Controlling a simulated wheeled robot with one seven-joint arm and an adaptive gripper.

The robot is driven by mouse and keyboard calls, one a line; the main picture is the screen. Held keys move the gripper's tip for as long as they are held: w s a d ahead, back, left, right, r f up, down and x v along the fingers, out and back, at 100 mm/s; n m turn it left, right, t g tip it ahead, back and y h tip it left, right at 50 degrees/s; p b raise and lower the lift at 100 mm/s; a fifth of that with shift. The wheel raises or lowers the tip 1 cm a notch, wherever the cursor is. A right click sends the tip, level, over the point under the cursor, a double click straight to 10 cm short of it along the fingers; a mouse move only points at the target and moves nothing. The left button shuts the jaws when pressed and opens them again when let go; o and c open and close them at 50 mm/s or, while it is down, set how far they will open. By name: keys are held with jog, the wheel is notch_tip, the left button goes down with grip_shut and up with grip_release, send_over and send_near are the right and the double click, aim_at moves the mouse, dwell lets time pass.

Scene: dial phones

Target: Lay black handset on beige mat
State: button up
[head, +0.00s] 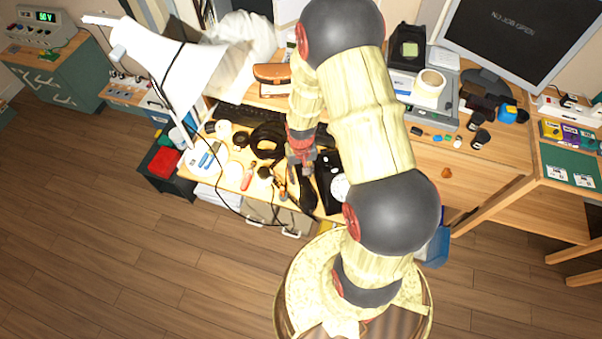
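My gripper (306,170) points down over the cluttered wooden desk, just behind a long black object (308,196) near the front edge that looks like the black handset. The fingertips are small and dark here, so I cannot tell whether they are open or shut, or whether they touch it. A black dial phone (328,167) with a round white dial (340,187) stands right beside it, partly hidden by my arm. I cannot make out a beige mat; my arm covers part of the desk.
A white lamp (170,62) leans over the desk's left side. A coiled black cable (268,140), a red-handled screwdriver (247,177) and small tools crowd the desk left of my gripper. A keyboard (240,115) lies behind. A monitor (520,38) stands at the right.

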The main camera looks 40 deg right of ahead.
jog(key=shift+o, duration=0.4)
jog(key=w+a+r+n+t+p, duration=0.1)
jog(key=a+r+t+p, duration=0.2)
jog(key=r, duration=2.2)
jog(key=s+a+r+n+t, duration=0.1)
jog(key=s+a+r, duration=0.2)
jog(key=r, duration=0.4)
jog(key=s+a+r+n+p, duration=0.1)
jog(key=s+a+r, duration=0.2)
jog(key=s+r, duration=0.3)
jog(key=s+a+r+n+t, duration=0.1)
jog(key=s+a+r, duration=0.2)
jog(key=r, duration=0.4)
jog(key=shift+s+r+t, duration=0.3)
jog(key=shift+s+r, duration=0.1)
jog(key=shift+s, duration=0.25)
